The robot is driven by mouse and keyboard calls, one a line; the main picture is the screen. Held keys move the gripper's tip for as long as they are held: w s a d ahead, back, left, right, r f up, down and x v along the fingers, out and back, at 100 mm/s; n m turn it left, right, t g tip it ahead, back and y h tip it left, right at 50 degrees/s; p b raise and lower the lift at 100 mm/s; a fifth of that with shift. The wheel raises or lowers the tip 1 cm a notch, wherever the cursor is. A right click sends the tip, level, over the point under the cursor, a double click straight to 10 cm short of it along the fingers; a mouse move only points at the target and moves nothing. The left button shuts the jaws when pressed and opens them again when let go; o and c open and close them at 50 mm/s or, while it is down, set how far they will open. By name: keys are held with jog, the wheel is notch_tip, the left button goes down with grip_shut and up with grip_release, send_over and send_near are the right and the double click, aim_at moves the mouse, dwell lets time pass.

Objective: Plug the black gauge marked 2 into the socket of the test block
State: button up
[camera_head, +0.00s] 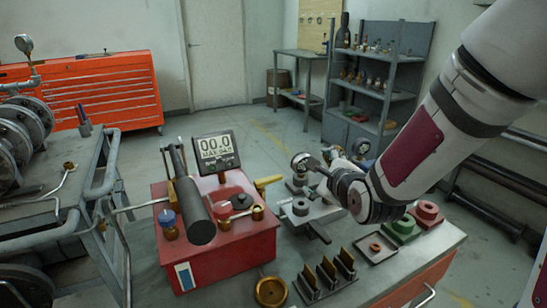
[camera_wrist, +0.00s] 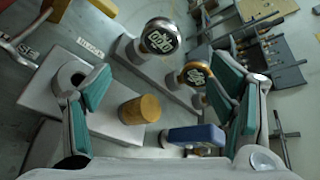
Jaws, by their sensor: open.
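My gripper (camera_head: 322,165) is open and empty above the workbench; its teal-padded fingers show in the wrist view (camera_wrist: 165,88). Between and beyond them stand two round gauges: a silver-rimmed one (camera_wrist: 158,37) and a brass-rimmed one (camera_wrist: 196,75), both with dark, patterned faces. One round gauge head (camera_head: 302,160) shows beside my gripper in the head view. I cannot read a 2 on any of them. A pale grey block (camera_wrist: 45,90) with a dark round hole lies at left in the wrist view. I cannot tell whether it is the test block.
A red box (camera_head: 235,250) carries a digital display (camera_head: 216,150) reading 00.0 and a black cylinder (camera_head: 190,205). A tan cylinder (camera_wrist: 140,110) and a blue object (camera_wrist: 195,135) lie near my fingers.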

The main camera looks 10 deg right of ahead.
aim_at(302, 164)
jog(key=w+f+b, duration=0.1)
jog(key=w, duration=0.2)
jog(key=w+f+m+b, duration=0.1)
jog(key=w, duration=0.2)
jog(key=w+f+m+t, duration=0.1)
jog(key=w, duration=0.2)
jog(key=shift+w+a+f+b, duration=0.15)
jog(key=shift+w+f+b, duration=0.2)
jog(key=shift+b, duration=0.05)
jog(key=x, duration=0.2)
jog(key=b+x, duration=0.1)
jog(key=x, duration=0.1)
jog(key=shift+a+f, duration=0.2)
jog(key=shift+f, duration=0.05)
jog(key=shift+w, duration=0.45)
